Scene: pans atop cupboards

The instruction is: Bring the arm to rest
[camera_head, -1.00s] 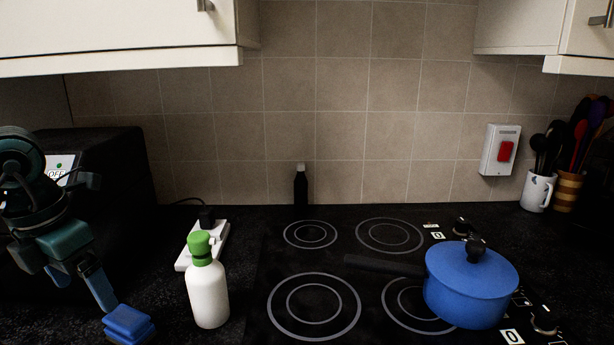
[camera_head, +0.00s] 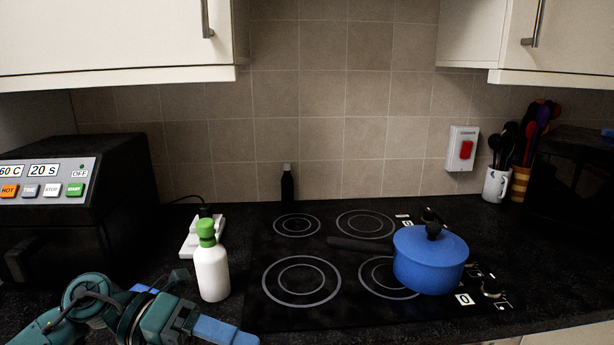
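My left arm comes in at the bottom left, and its gripper (camera_head: 226,332) lies low in front of the white bottle, pointing right. My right gripper is not in view.
A white bottle with a green cap (camera_head: 211,268) stands left of the black hob (camera_head: 350,308). A blue lidded pan (camera_head: 430,266) sits on the hob's right. An appliance (camera_head: 85,195) stands at left, a utensil mug (camera_head: 496,184) at right. Cupboards (camera_head: 120,40) hang above.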

